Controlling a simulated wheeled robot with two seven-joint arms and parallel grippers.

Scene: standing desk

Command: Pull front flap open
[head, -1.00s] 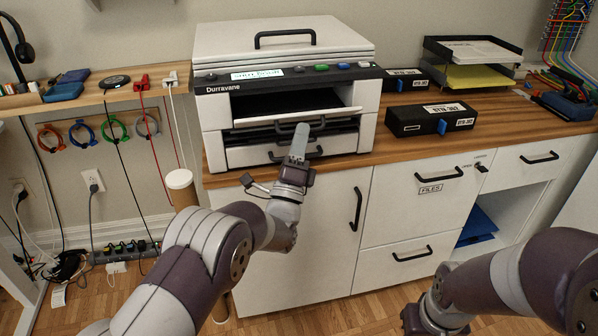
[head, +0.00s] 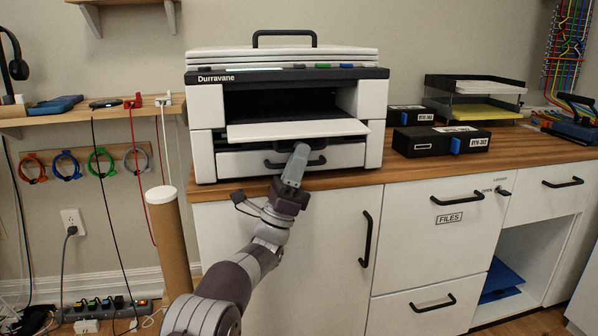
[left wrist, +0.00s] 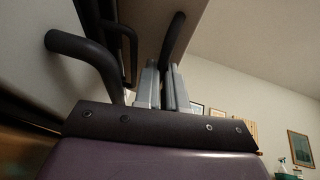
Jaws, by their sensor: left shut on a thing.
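The white printer (head: 204,107) stands on the wooden counter. Its front flap (head: 297,130) is swung out and leans forward below the dark opening, with its inner face showing. My left gripper (head: 297,156) comes from below in front of the flap and is shut on the flap's dark handle (left wrist: 174,38), which shows between the fingers in the left wrist view. The gripper covers part of this handle in the head view. A lower drawer handle (head: 316,162) sits just below and behind the fingers; it also shows in the left wrist view (left wrist: 85,55). My right gripper is out of view.
Black boxes (head: 440,140) and a paper tray (head: 475,97) stand right of the printer. Cabinet handles (head: 367,238) stick out below the counter. A cardboard tube (head: 170,245) stands left of my arm. Space ahead of the flap is free except for my arm.

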